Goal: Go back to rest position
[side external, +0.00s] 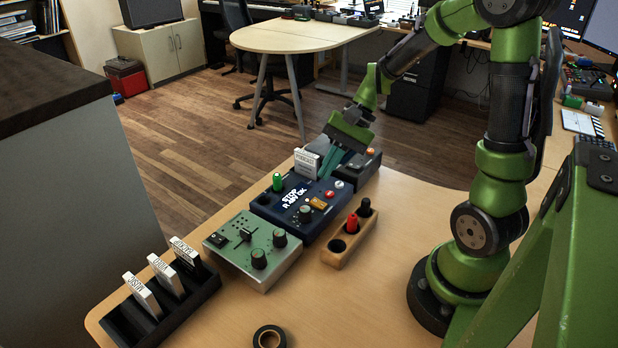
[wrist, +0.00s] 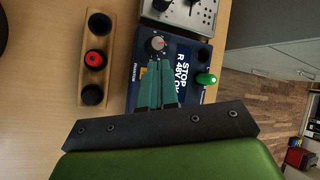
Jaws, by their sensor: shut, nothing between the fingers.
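My gripper (side external: 331,161) is green and reaches down over the far end of the dark blue box. Its teal fingers are together with nothing between them; they also show in the wrist view (wrist: 160,80). The dark blue box (side external: 288,220) has white lettering, a green knob (side external: 278,182) and other small knobs. A white labelled card (side external: 306,163) stands just left of the fingers in the side view. A dark grey box (side external: 362,170) sits behind the fingers. Whether the fingertips touch the blue box cannot be told.
A green-grey panel with knobs (side external: 252,268) adjoins the blue box. A wooden block (side external: 337,258) with red and black pegs lies beside it. A black rack (side external: 124,324) holds white cards. A tape roll (side external: 269,338) lies at the front. The table (side external: 390,290) is clear near my base.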

